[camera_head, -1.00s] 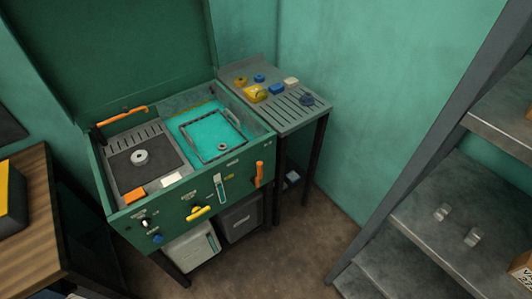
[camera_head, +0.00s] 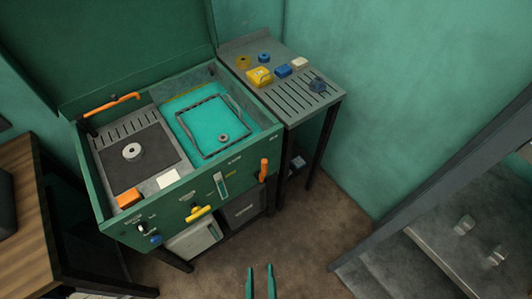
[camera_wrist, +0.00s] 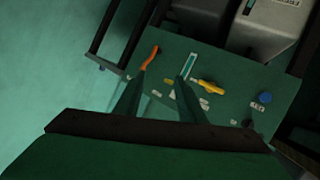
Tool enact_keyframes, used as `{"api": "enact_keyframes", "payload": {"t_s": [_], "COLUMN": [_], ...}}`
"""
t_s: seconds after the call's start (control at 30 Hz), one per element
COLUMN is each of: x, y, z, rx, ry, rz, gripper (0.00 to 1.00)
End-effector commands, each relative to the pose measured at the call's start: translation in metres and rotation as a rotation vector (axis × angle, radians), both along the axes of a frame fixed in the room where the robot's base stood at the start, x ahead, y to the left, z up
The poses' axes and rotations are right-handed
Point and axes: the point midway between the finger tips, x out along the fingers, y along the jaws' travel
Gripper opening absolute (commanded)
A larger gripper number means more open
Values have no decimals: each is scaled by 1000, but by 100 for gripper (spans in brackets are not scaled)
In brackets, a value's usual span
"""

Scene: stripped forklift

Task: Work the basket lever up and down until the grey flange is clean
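The green parts washer (camera_head: 205,205) stands with its lid open. An orange upright lever (camera_head: 263,170) is on the right of its front panel; it also shows in the wrist view (camera_wrist: 151,57). A dark wire basket (camera_head: 205,152) sits in the teal liquid. A small grey ring-shaped flange (camera_head: 222,138) is in the basket; whether it is clean is too small to tell. My gripper (camera_head: 260,268) is in front of the washer, below the lever in the head view. Its two fingers are apart and empty in the wrist view (camera_wrist: 161,75), with the lever beyond them.
Another grey ring (camera_head: 132,151) lies on the washer's dark left tray. A yellow handle (camera_head: 199,213) and blue knob (camera_head: 155,239) are on the panel. A slatted side table (camera_head: 285,98) with small parts adjoins the right. Shelves (camera_head: 470,220) stand far right. Brown floor is clear between.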

Motion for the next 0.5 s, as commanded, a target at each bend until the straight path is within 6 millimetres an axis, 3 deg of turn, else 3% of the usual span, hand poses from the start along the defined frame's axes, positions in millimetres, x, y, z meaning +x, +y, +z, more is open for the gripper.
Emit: {"api": "enact_keyframes", "payload": {"t_s": [0.1, 0.23, 0.4, 0.5], "x": [29, 62, 113, 146], "y": [9, 13, 10, 6], "z": [-43, -83, -115, -121], "rx": [-292, -637, -1089, -1350], "ry": [53, 110, 178, 225], "rz": [131, 256, 377, 420], "gripper": [36, 36, 36, 36]}}
